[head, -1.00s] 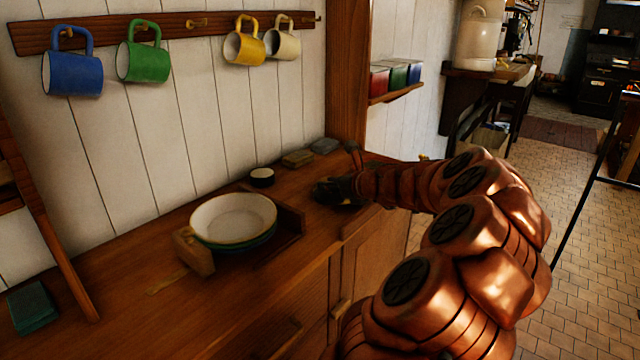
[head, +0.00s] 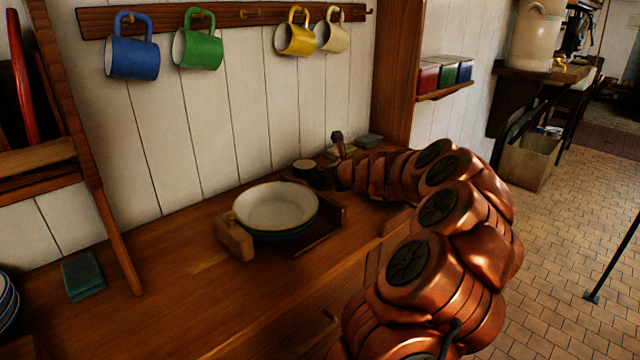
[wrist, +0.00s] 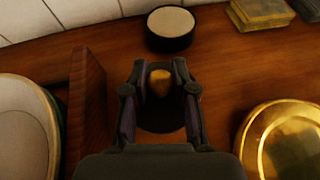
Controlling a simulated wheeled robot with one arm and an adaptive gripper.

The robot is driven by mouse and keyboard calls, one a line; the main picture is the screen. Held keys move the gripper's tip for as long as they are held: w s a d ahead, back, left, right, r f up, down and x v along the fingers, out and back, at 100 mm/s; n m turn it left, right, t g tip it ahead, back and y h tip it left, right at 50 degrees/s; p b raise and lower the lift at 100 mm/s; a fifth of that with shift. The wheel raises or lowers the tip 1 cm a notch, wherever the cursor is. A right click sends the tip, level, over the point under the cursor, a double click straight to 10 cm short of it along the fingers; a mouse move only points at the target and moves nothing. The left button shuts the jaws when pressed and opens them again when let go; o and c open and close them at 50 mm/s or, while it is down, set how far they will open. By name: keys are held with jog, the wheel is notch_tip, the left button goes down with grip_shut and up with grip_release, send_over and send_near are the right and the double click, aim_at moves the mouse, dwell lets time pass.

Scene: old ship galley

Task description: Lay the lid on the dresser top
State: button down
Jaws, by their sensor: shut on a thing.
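My gripper (wrist: 159,78) is shut on the light brown knob of a dark round lid (wrist: 160,122) in the wrist view. The fingers stand on either side of the knob and hide part of the lid. I cannot tell whether the lid touches the wood or hangs just above it. In the head view my gripper (head: 322,176) is low over the back of the wooden dresser top (head: 180,300), right of the plate stack. The lid cannot be made out there. Bare dresser top (wrist: 225,75) shows around the lid in the wrist view.
A black round tin with a pale top (wrist: 170,28) stands just behind my gripper. A wooden rack holds stacked plates (head: 276,207) to the left. A round brass piece (wrist: 285,140) lies to the right, with brass-coloured blocks (wrist: 262,12) behind. Mugs hang above.

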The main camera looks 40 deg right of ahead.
aim_at(321, 182)
jog(key=shift+w+f, duration=0.1)
jog(key=shift+w, duration=0.15)
jog(key=shift+a+f+b, duration=0.1)
jog(key=shift+f+b, duration=0.3)
jog(key=shift+f, duration=1.25)
jog(key=shift+f, duration=0.15)
jog(key=c, duration=0.9)
grip_release()
jog(key=shift+c, duration=0.2)
jog(key=shift+s+r, duration=0.15)
jog(key=shift+r, duration=0.1)
jog(key=v, duration=1.1)
jog(key=shift+s+p, duration=0.3)
jog(key=shift+s, duration=0.1)
